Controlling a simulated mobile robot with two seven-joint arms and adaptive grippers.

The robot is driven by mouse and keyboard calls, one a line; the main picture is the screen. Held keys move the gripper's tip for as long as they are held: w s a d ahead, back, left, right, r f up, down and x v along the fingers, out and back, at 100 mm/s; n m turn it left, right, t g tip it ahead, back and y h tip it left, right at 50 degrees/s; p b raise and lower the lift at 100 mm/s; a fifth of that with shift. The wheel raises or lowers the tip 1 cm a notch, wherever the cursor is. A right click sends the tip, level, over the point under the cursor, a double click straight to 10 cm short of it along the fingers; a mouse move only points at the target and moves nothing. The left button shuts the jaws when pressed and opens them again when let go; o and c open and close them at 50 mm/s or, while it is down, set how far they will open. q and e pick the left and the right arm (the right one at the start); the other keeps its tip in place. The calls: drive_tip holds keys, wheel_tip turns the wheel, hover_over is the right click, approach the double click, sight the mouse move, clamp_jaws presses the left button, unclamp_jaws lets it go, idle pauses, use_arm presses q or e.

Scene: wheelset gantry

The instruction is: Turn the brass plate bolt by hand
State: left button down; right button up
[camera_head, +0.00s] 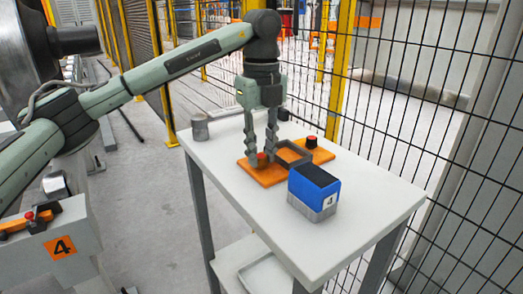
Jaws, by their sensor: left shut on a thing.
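My left gripper (262,154) points straight down over an orange plate (267,178) on the white table. Its two fingers are shut on a small reddish bolt head (262,157) that stands on this plate, which I take to be the plate bolt. The fingers hide much of the bolt, and I cannot tell how far it is turned. A second orange plate (324,156) lies to the right and bears a black knob with a red top (312,142). My right gripper is not in view.
A dark open frame (294,153) lies between the plates. A blue box marked 4 (314,189) stands in front of them. A grey cylinder (200,127) stands at the table's left corner. The white table top (375,213) is clear at right. Black mesh fencing (420,110) runs behind.

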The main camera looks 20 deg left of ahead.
use_arm(q)
drive_tip(key=m, duration=0.4)
drive_tip(key=shift+r+m, duration=0.1)
drive_tip(key=shift+m, duration=0.2)
drive_tip(key=m, duration=0.3)
drive_tip(key=shift+a+m, duration=0.1)
drive_tip(key=shift+m, duration=0.2)
drive_tip(key=m, duration=0.4)
drive_tip(key=shift+w+r, duration=0.1)
drive_tip(key=m, duration=0.4)
drive_tip(key=shift+a, duration=0.1)
drive_tip(key=m, duration=0.4)
drive_tip(key=shift+m, duration=0.3)
drive_tip(key=m, duration=0.3)
drive_tip(key=shift+w+m, duration=0.1)
drive_tip(key=shift+m, duration=0.3)
drive_tip(key=m, duration=0.3)
drive_tip(key=shift+r, duration=0.1)
drive_tip(key=shift+w+m, duration=0.1)
drive_tip(key=shift+m, duration=1.9)
